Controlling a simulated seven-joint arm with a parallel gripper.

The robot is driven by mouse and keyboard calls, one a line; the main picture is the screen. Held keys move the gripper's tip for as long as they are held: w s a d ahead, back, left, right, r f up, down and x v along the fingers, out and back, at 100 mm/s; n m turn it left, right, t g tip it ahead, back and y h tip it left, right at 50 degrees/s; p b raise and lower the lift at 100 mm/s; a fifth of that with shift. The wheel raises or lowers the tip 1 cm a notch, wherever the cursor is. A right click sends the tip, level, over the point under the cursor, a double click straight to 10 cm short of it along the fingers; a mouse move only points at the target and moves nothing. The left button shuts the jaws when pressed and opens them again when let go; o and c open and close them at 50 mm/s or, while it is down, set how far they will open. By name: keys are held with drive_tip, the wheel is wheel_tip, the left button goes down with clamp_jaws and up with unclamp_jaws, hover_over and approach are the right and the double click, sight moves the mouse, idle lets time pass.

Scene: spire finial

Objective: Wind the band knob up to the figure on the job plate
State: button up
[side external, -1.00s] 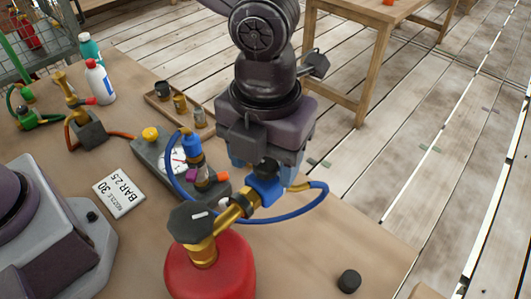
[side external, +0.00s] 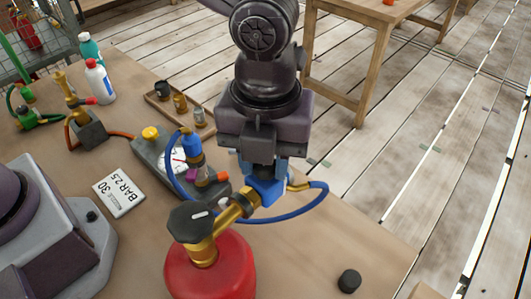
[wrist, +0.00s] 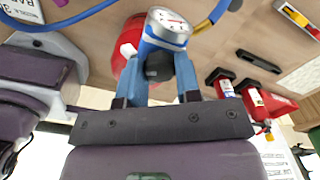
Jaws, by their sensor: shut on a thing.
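My gripper (side external: 266,171) points down over the blue band fitting (side external: 265,191) on the brass neck of the red cylinder (side external: 213,270). In the wrist view, my gripper's blue fingers (wrist: 159,88) are shut on the dark band knob (wrist: 159,67), one on each side. Beyond the knob is a white dial (wrist: 169,20) with a red mark and a blue band; its reading is too small to tell. The side view hides the knob behind my gripper.
A blue hose (side external: 310,208) loops from the fitting to a grey gauge block (side external: 157,153). A dark octagonal handwheel (side external: 194,221) tops the cylinder. A tray of small fittings (side external: 181,109) and bottles (side external: 97,82) stand further back. A black cap (side external: 349,281) lies at front right.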

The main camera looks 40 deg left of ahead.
drive_tip(key=n, duration=0.4)
drive_tip(key=shift+n, duration=0.3)
drive_tip(key=n, duration=0.3)
drive_tip(key=shift+n, duration=0.4)
drive_tip(key=n, duration=1)
drive_tip(key=shift+r+n, duration=0.1)
drive_tip(key=shift+n, duration=0.3)
drive_tip(key=n, duration=0.3)
drive_tip(key=shift+n, duration=0.3)
drive_tip(key=n, duration=0.6)
drive_tip(key=shift+n, duration=0.4)
drive_tip(key=o, duration=0.9)
